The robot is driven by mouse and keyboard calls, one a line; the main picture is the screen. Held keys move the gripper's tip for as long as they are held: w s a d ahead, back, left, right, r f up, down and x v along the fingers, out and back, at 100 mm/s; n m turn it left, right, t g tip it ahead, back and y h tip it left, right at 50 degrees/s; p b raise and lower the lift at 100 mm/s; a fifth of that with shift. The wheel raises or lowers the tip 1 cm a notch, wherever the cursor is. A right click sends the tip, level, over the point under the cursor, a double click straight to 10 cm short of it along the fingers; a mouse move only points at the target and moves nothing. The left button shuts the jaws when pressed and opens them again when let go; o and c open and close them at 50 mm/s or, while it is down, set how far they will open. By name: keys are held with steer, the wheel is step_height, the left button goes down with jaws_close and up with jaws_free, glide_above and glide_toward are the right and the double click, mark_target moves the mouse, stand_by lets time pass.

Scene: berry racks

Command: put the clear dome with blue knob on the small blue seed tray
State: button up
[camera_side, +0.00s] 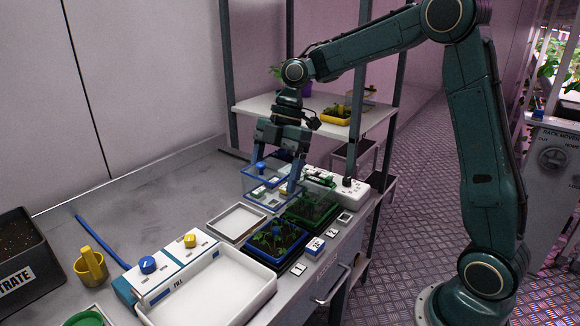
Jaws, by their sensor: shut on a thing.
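The clear dome with blue knob (254,187) is at the back of the bench, a see-through box with blue edges. My gripper (277,181) points down over it, with one finger near the blue knob and the other at its right side. The gripper is shut on the dome; the exact contact is hard to see. Whether the dome is lifted or still resting on something cannot be told. The small blue seed tray (258,256) stands on the bench nearer the camera, uncovered, with green seedlings and a blue marker in it.
A green tray with a clear green cover (318,207) stands right of the dome, close to my gripper. An empty white tray (237,222) lies left of the blue tray. A white control box (352,189) stands behind. A large white basin (212,295) is in front.

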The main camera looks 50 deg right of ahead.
mark_target(276, 229)
steer(key=shift+f, duration=6.4)
steer(key=shift+f, duration=0.15)
steer(key=o, duration=1)
steer(key=v, duration=1.2)
